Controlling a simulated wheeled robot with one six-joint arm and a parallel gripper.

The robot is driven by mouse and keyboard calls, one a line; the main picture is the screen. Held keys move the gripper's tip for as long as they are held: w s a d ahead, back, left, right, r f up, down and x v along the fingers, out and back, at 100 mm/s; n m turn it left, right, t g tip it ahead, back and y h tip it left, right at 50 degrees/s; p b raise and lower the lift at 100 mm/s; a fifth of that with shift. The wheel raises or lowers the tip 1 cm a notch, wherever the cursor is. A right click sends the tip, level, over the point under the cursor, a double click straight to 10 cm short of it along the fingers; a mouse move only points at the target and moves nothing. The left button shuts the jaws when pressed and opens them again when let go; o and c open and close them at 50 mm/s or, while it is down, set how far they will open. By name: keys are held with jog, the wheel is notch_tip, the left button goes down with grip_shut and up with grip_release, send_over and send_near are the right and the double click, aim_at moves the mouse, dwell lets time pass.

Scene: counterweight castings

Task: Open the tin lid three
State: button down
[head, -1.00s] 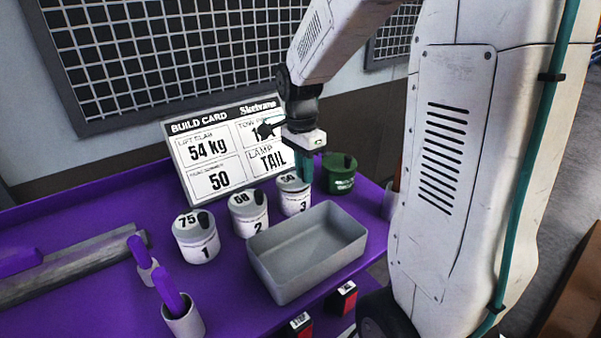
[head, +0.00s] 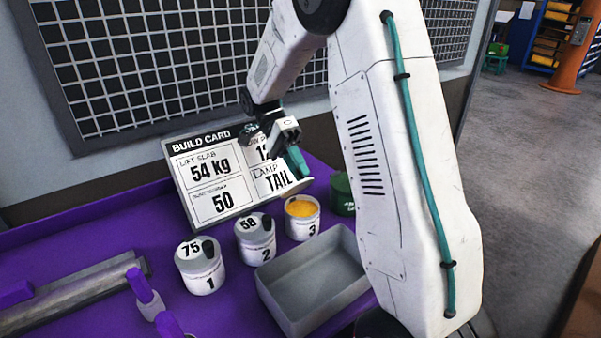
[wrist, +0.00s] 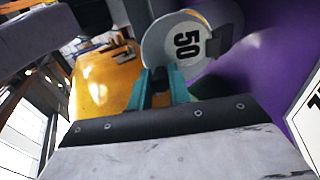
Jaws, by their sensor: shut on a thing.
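Tin three (head: 303,229) stands upright on the purple bench with its top open, and yellow-orange contents show inside. Its round white lid, marked 50, is off; it shows in the wrist view (wrist: 187,42) in front of the fingertips. My gripper (head: 298,163) is above and slightly behind the tin, tilted, its teal fingers angled down to the right. In the wrist view the fingers (wrist: 163,90) are closed on the lid's dark knob.
Tin two (head: 256,240) and tin one (head: 200,268) stand to the left with lids on. A green tin (head: 342,195) is behind, partly hidden by my arm. An empty grey tray (head: 285,305) lies in front. The build card (head: 222,190) stands close behind the tins.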

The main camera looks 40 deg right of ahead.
jog(key=shift+w+d+g, duration=0.2)
jog(key=shift+w+g, duration=0.35)
jog(key=shift+g, duration=0.25)
jog(key=shift+d, duration=0.1)
